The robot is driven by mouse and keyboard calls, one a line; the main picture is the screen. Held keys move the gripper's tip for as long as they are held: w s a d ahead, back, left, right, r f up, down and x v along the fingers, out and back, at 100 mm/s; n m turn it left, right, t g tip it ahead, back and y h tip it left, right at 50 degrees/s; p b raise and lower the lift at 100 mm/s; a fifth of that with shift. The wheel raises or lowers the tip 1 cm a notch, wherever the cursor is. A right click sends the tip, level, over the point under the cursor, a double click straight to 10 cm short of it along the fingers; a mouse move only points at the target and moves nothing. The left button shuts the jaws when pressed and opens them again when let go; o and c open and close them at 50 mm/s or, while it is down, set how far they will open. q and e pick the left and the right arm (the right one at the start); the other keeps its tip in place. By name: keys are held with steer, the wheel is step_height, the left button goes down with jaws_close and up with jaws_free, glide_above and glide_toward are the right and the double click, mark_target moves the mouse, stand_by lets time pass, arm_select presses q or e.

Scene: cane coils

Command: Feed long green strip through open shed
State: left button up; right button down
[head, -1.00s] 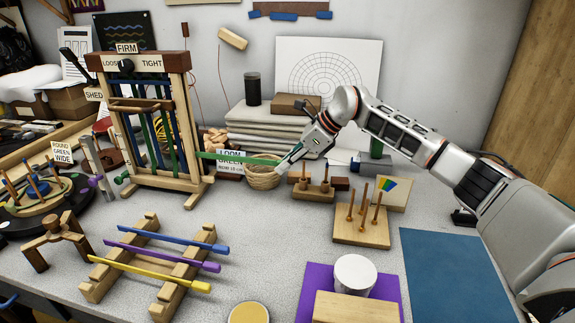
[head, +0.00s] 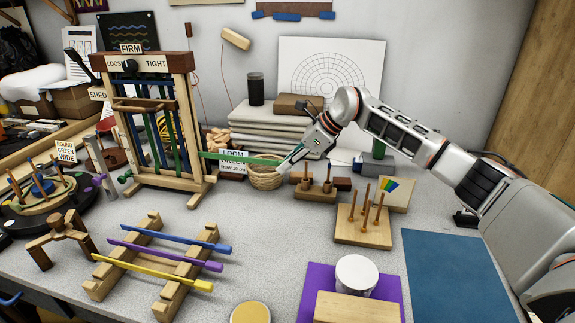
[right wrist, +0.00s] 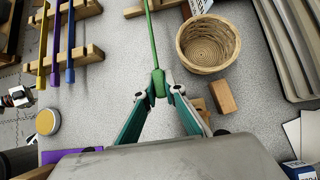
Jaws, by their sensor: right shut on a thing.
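The wooden loom (head: 187,113) stands upright at the back left, with blue and green upright strips in its frame. A long green strip (head: 235,157) runs level from the loom's right post to my right gripper (head: 287,162). In the right wrist view, my right gripper (right wrist: 158,82) is shut on the end of the green strip (right wrist: 153,35), which points straight away from the fingers. The strip's far end is at the loom post; I cannot tell whether it lies inside the shed. My left gripper is not in the head view.
A coiled basket (head: 264,178) stands just beneath my right gripper. A rack (head: 165,301) holding blue, purple and yellow strips lies in front of the loom. A peg board (head: 350,236) and a blue mat (head: 455,275) are at right. The middle of the table is clear.

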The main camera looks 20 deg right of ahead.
mark_target(243, 159)
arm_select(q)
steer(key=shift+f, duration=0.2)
arm_select(e)
steer(key=shift+w+a, duration=0.65)
steer(key=shift+a, duration=0.2)
steer(key=shift+w+a, duration=0.6)
steer(key=shift+a, duration=0.25)
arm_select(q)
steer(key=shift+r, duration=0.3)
